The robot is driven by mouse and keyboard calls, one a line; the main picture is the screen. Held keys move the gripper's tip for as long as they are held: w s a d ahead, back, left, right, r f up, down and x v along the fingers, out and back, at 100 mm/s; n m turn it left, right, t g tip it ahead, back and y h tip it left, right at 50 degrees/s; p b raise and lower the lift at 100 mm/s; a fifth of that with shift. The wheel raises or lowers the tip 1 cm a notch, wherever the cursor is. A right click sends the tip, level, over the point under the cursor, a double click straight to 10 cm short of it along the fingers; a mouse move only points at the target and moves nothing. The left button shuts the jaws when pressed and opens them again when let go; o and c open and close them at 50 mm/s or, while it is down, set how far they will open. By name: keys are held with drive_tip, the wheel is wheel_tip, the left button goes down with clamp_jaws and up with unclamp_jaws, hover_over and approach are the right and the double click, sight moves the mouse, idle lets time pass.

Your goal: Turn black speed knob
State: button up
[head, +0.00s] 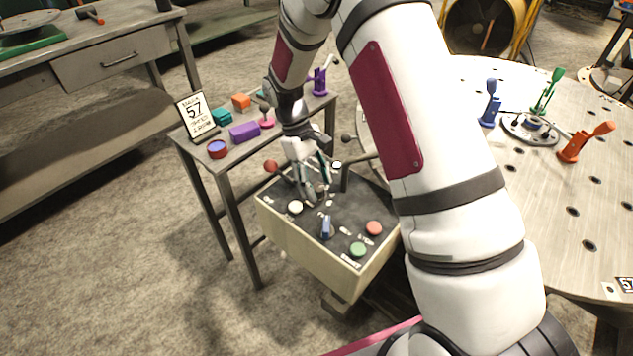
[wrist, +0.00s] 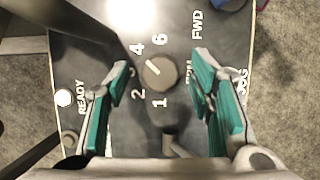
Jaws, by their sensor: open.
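The speed knob (wrist: 158,72) shows in the wrist view as a round dark grey knob on the control panel (wrist: 165,25). The numbers 1, 2, 4 and 6 are readable around it, and the 3 is partly covered by the left finger. A short pale pointer line on it slants to the upper left, roughly toward the 4. My gripper (wrist: 162,66) is open, with one teal-padded finger on each side of the knob and a gap on both sides. In the head view my gripper (head: 313,190) is down over the panel; the knob is mostly hidden there.
The cream control box (head: 305,254) also carries a white button (head: 295,207), blue switch (head: 326,229), green button (head: 358,250) and orange-red button (head: 373,228). A red ball (head: 270,166) stands at its left. A small side table (head: 186,145) is behind; a round perforated table (head: 590,225) is right.

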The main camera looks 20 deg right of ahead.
drive_tip(key=v, duration=1.1)
drive_tip(key=shift+r, duration=0.4)
drive_tip(key=shift+w+a, duration=0.1)
